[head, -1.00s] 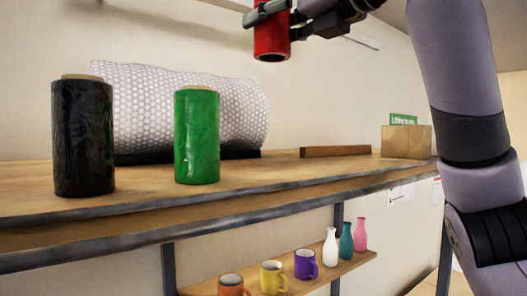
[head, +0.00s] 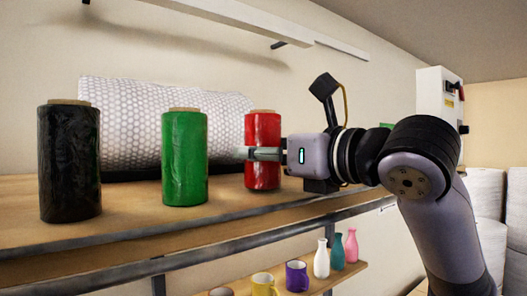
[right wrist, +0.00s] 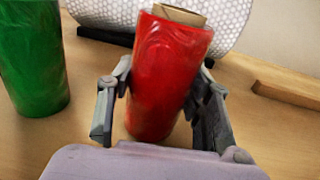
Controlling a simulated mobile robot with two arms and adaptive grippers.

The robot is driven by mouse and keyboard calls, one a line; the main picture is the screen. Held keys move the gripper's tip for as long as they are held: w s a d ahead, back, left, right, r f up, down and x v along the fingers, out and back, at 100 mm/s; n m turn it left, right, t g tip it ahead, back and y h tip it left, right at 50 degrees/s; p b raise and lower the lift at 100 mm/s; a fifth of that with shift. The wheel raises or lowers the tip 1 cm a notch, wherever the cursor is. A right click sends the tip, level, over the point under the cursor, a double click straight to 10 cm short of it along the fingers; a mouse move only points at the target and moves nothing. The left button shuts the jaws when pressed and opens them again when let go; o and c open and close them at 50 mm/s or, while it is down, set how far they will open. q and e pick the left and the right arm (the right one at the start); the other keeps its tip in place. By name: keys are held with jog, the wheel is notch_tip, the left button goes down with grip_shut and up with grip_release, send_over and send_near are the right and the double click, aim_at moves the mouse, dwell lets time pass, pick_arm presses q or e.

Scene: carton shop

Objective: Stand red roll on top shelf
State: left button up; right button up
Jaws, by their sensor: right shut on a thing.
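The red roll (head: 262,128) is upright on the wooden top shelf (head: 225,196), or just above it; I cannot tell whether its base touches. My right gripper (head: 262,154) comes in from the right and is shut around its middle. In the right wrist view the red roll (right wrist: 165,75) is between the two fingers of the gripper (right wrist: 165,95). My left gripper is not in view.
A green roll (head: 184,157) and a black roll (head: 69,160) stand left of the red roll. A bubble-wrap roll (head: 130,120) lies behind them. A wooden bar (right wrist: 285,84) lies at the right. Mugs (head: 297,277) and bottles (head: 321,258) stand on a lower shelf.

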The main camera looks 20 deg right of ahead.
jog(key=shift+w+f, duration=0.1)
jog(key=shift+f, duration=0.1)
jog(key=shift+f, duration=0.1)
jog(key=o, duration=1.3)
jog(key=shift+o, duration=0.2)
